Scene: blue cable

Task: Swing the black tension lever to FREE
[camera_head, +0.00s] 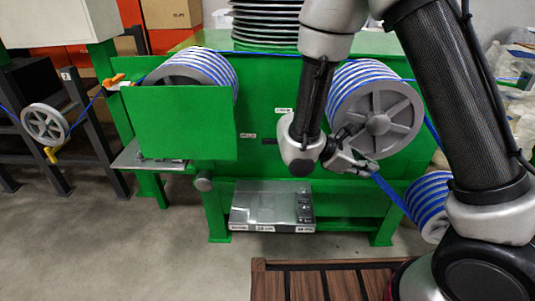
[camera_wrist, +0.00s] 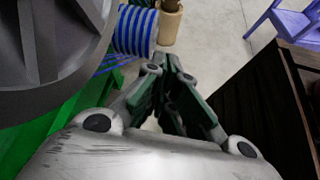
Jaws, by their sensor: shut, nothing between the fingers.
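A short dark bar, which looks like the black tension lever (camera_head: 269,141), lies roughly level on the green machine front, just left of my wrist. My gripper (camera_head: 368,167) is shut and empty, in front of the lower part of the right grey spoked wheel, to the right of the bar. The wrist view shows its fingers (camera_wrist: 168,68) together. I do not make out the lever in that view.
The right spoked wheel (camera_head: 375,123) and a smaller blue-wound roller (camera_head: 429,200) are close to my gripper. A green panel (camera_head: 180,125) juts out at left. A grey box (camera_head: 272,207) sits on the low shelf.

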